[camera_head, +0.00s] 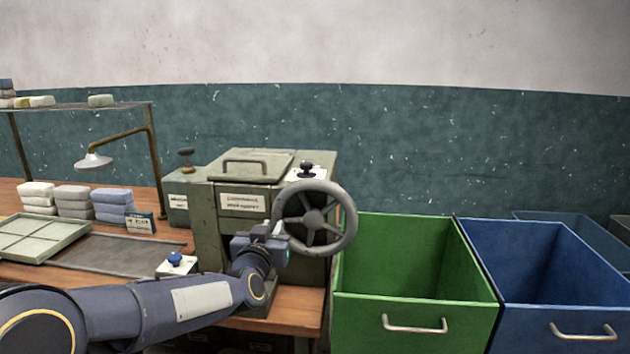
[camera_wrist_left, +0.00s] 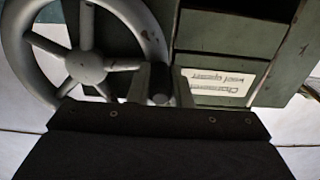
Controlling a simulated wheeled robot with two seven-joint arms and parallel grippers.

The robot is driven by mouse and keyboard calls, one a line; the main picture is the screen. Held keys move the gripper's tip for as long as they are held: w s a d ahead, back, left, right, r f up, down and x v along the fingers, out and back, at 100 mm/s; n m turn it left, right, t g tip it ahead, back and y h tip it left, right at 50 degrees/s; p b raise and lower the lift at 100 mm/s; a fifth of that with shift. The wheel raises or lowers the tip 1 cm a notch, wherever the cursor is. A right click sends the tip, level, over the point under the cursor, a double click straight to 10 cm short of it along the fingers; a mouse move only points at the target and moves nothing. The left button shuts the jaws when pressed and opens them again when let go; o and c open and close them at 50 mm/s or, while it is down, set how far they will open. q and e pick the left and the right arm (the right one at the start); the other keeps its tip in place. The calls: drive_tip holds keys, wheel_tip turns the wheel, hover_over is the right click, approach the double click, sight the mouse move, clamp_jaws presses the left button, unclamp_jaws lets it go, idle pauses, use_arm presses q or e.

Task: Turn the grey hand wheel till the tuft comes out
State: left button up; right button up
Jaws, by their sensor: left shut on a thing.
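The grey hand wheel (camera_head: 315,218) is mounted on the front right of the green-grey machine (camera_head: 205,225). It has a round rim, several spokes and a hub, and shows large in the left wrist view (camera_wrist_left: 85,66). My left gripper (camera_head: 278,232) is at the wheel's left rim. In the left wrist view the left gripper's fingers (camera_wrist_left: 160,84) are shut on a small dark part at the rim, which looks like the wheel's handle. The fingers partly hide it. No tuft is visible. My right gripper is not in view.
A green bin (camera_head: 415,325) and a blue bin (camera_head: 555,325) stand open and empty-looking to the right.

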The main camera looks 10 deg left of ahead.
sight(276, 208)
use_arm(q)
wheel_tip(276, 208, up, 4)
drive_tip(key=p, duration=0.3)
drive_tip(key=shift+d+f, duration=0.1)
drive_tip(key=shift+f, duration=0.1)
drive_tip(key=shift+d, duration=0.1)
